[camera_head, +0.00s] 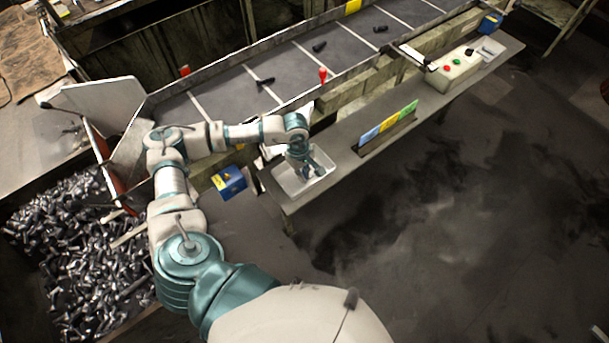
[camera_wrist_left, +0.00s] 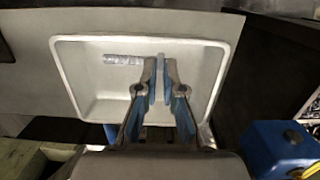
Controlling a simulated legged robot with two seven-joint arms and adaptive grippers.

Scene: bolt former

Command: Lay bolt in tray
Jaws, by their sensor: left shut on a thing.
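The white tray (camera_head: 324,181) sits on the near left end of the long grey ledge. In the left wrist view the tray (camera_wrist_left: 108,88) fills the middle, with its pale floor showing. My left gripper (camera_head: 308,172) points down over the tray. I cannot tell whether the bolt touches the tray floor. My right gripper is not in view.
A dark conveyor (camera_head: 225,95) runs behind the ledge (camera_head: 345,165), with a few bolts on it. A bin (camera_head: 90,250) full of bolts is at the left. A blue box (camera_head: 230,182) stands beside the tray. Coloured cards (camera_head: 388,123) and a control box (camera_head: 455,70) are farther along.

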